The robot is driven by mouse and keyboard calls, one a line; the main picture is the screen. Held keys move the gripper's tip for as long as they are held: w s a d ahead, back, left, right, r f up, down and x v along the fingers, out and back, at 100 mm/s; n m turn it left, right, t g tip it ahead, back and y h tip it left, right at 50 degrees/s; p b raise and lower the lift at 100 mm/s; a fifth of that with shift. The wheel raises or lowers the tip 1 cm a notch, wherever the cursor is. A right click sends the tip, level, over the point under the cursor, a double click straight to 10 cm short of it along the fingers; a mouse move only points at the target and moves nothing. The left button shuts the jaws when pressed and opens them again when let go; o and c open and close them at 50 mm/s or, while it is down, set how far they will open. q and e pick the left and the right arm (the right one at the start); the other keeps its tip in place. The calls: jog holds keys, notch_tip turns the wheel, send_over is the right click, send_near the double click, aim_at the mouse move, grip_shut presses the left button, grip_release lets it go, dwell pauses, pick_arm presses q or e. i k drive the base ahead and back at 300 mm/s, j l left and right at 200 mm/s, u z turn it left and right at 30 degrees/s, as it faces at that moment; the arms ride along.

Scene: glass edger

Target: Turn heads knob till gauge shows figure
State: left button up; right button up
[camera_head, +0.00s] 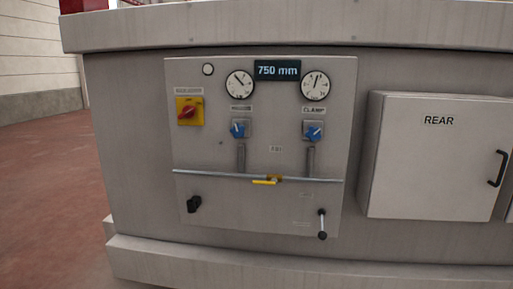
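A grey control panel (260,215) faces me on the machine's front. A dark display (277,71) at its top reads 750 mm. A left dial gauge (239,85) and a right dial gauge (315,86) flank it; their figures are too small to read. Below them are a left blue knob (238,129), its label unreadable, and a right blue knob (314,132) under a CLAMP label. A black knob (194,204) sits at the lower left. I cannot tell which knob is marked heads. Neither gripper is in view.
A red-and-yellow switch (189,111) is at the panel's upper left. A horizontal rail (225,175) with a yellow handle (265,182) crosses the panel. A black-knobbed lever (322,224) is at lower right. A REAR cabinet (430,160) stands right; open floor (45,200) lies left.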

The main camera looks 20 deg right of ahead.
aim_at(238, 130)
jog(key=l, duration=0.45)
jog(key=i+l+z, duration=0.1)
jog(key=l, duration=0.35)
jog(key=i+l, duration=0.1)
jog(key=l, duration=0.3)
jog(key=i+l, duration=0.1)
jog(key=l, duration=0.35)
jog(key=l+z, duration=0.1)
jog(key=l, duration=0.35)
jog(key=i, duration=0.05)
